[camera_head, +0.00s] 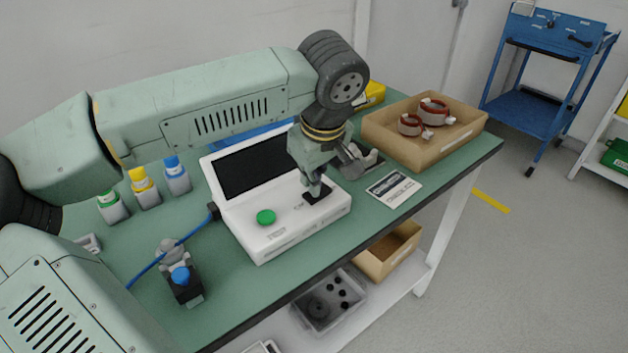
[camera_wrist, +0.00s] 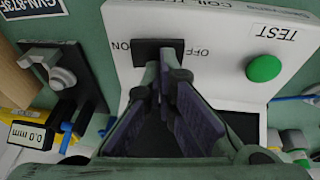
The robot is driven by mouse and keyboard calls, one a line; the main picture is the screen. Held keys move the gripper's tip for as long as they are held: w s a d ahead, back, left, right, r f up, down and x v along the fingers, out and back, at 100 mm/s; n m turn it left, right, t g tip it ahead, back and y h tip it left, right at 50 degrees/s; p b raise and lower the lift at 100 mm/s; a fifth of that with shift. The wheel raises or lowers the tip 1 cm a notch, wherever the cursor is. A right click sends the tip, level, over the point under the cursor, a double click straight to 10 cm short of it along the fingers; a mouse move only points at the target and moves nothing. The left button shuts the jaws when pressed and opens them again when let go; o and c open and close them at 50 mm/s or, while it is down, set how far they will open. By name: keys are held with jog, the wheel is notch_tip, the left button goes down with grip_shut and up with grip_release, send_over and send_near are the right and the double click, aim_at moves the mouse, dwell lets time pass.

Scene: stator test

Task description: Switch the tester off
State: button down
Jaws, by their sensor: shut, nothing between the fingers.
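The tester (camera_head: 285,235) is a white box on the green table, with a dark screen (camera_head: 255,165) and a round green button (camera_head: 266,217). The wrist view shows the button (camera_wrist: 264,68) beside the word TEST. The black switch plate (camera_wrist: 150,44) sits on the tester's panel between the labels ON and OFF, ON at left and OFF at right in the wrist view. My gripper (camera_wrist: 166,66) is shut and empty, its fingertips right over the plate. The fingers hide the switch lever, so its position and any contact cannot be told. In the head view my gripper (camera_head: 316,192) points down at the switch.
A cardboard box (camera_head: 425,155) with copper-wound stators stands right of the tester, near a label card (camera_head: 394,189). A clamp-like fixture (camera_wrist: 62,75) is close to my gripper. A blue cable (camera_head: 165,255) and several bottles (camera_head: 145,188) lie left.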

jog(key=shift+d, duration=0.1)
jog(key=shift+w+d, duration=0.45)
jog(key=shift+d, duration=0.15)
